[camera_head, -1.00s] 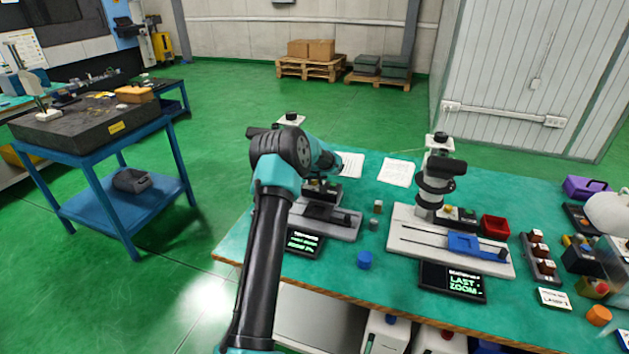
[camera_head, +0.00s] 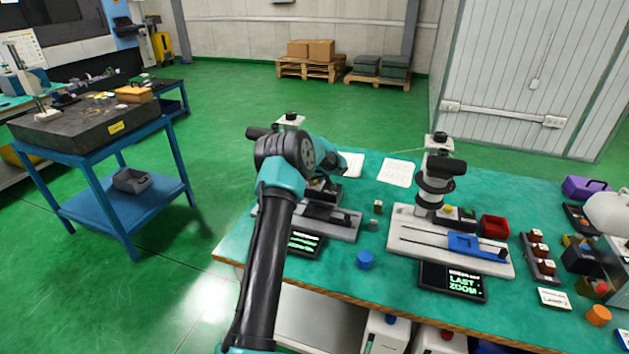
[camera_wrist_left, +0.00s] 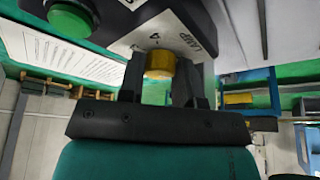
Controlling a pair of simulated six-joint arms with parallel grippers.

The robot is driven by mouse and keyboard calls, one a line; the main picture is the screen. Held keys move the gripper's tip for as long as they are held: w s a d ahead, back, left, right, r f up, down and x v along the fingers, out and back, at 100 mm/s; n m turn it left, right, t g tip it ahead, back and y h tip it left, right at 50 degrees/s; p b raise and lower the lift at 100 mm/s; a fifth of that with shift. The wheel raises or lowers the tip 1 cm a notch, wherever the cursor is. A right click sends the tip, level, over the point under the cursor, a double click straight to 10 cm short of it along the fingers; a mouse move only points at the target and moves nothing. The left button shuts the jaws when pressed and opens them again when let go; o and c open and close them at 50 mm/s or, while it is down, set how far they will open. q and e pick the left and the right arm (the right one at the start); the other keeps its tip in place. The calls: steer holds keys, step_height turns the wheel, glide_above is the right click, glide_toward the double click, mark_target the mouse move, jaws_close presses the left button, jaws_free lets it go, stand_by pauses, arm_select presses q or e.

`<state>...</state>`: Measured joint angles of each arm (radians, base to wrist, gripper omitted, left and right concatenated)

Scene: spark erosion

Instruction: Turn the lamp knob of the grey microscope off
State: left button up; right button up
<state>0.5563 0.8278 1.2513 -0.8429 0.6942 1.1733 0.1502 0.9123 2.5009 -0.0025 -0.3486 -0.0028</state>
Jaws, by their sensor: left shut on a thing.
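The grey microscope (camera_head: 343,222) stands at the left end of the green table, its upper part largely hidden behind my left arm. My left gripper (camera_wrist_left: 158,78) is shut on the knob, one dark finger on each side. In the head view my arm hides the knob and the fingertips. My right gripper is in neither view.
A second microscope (camera_head: 404,226) with a pale base and blue slide stands to the right. A dark display (camera_head: 305,243) lies in front of the grey one. A blue cap (camera_head: 364,260) and small grey blocks lie between. Paper sheets (camera_head: 397,172) lie behind.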

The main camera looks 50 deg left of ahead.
arm_select(q)
steer(key=o, duration=0.9)
steer(key=shift+r, duration=0.1)
steer(key=v, duration=1.7)
steer(key=shift+r, duration=0.1)
